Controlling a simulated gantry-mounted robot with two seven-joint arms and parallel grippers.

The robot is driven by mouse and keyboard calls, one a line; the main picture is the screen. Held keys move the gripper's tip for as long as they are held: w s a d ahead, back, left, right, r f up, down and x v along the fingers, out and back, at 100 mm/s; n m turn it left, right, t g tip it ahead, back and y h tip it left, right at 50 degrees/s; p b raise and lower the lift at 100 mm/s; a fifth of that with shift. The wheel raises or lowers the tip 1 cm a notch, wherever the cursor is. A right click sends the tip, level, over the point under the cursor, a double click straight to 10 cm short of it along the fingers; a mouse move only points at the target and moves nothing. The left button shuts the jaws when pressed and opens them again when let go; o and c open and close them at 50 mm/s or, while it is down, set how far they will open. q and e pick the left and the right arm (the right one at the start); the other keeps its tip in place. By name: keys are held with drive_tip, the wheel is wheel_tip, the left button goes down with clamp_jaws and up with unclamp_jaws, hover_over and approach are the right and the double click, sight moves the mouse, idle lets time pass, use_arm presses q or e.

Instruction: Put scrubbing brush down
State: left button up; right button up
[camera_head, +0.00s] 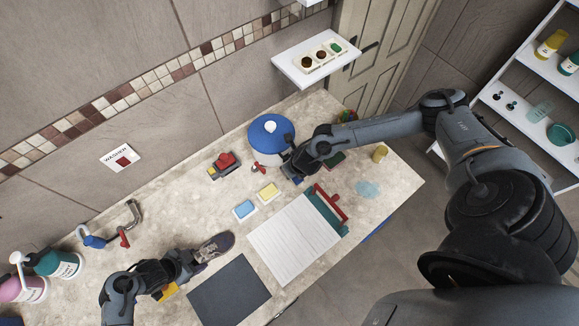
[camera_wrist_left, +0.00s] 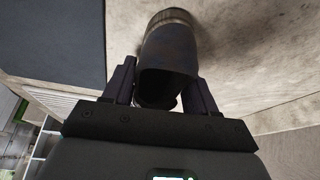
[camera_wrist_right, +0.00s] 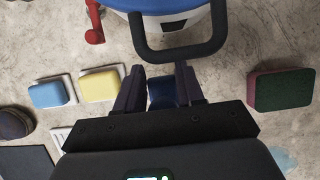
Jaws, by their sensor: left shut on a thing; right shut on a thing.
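My right gripper (camera_head: 292,173) is shut on a small blue thing (camera_wrist_right: 162,92), which looks like the scrubbing brush; only part of it shows between the fingers. It is close to the counter, just in front of the blue-lidded white container (camera_head: 270,130). Whether the brush touches the counter, I cannot tell. My left gripper (camera_head: 196,262) is shut on the heel end of a dark shoe (camera_head: 215,246), at the near left of the counter. The shoe also shows between the fingers in the left wrist view (camera_wrist_left: 168,50).
Blue (camera_head: 245,209) and yellow (camera_head: 268,193) sponges lie left of my right gripper. A green-and-maroon block (camera_wrist_right: 282,90) lies right of it. A white ribbed board (camera_head: 293,238) and a dark mat (camera_head: 229,291) lie in front. A red-topped item (camera_head: 224,161) stands behind the sponges.

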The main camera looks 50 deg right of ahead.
drive_tip(key=shift+w+d, duration=0.25)
drive_tip(key=shift+w, duration=0.1)
drive_tip(key=shift+w+d+f, duration=0.15)
drive_tip(key=shift+f, duration=0.75)
drive_tip(key=shift+w+d+f, duration=0.1)
drive_tip(key=shift+f, duration=0.8)
drive_tip(key=o, duration=0.9)
drive_tip(key=shift+f, duration=0.1)
drive_tip(key=shift+o, duration=0.2)
